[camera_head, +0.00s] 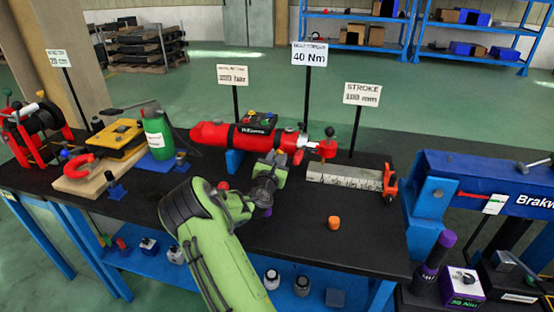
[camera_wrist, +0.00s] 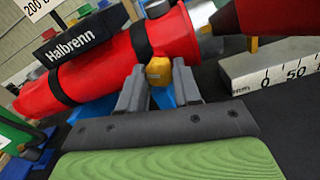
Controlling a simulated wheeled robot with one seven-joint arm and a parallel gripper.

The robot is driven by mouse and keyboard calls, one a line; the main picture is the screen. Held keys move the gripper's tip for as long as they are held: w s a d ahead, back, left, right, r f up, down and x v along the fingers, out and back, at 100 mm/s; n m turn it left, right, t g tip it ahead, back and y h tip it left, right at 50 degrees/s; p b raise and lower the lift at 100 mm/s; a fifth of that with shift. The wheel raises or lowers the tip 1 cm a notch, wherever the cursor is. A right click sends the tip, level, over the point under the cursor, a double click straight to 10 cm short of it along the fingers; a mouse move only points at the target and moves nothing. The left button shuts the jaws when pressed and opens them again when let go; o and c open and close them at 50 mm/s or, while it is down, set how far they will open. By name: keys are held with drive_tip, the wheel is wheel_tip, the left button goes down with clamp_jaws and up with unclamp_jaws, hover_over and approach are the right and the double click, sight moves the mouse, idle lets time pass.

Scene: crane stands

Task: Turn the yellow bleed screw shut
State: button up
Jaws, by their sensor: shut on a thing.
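The yellow bleed screw (camera_wrist: 158,71) sticks out from the near side of the red cylinder (camera_wrist: 110,60), close to its right end. My gripper (camera_wrist: 159,86) has one grey finger on each side of the screw and is shut on it. In the head view my gripper (camera_head: 270,165) reaches up to the near side of the red cylinder (camera_head: 215,133), which lies across the middle of the table. The screw is hidden there behind my gripper. The cylinder carries a black block marked "Halbrenn" and rests on a blue support (camera_head: 234,160).
A grey ruler block (camera_head: 340,177) lies right of the cylinder, and an orange knob (camera_head: 334,223) stands on the black tabletop (camera_head: 300,240). A green bottle (camera_head: 157,132) is at the left. Sign posts stand behind. The tabletop's front right is mostly clear.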

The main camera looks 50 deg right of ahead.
drive_tip(key=shift+m, duration=1)
drive_tip(key=o, duration=1.1)
drive_tip(key=shift+c, duration=0.2)
drive_tip(key=b+v, duration=0.1)
drive_tip(key=v, duration=1.4)
drive_tip(key=shift+s+a, duration=0.2)
drive_tip(key=shift+a, duration=0.15)
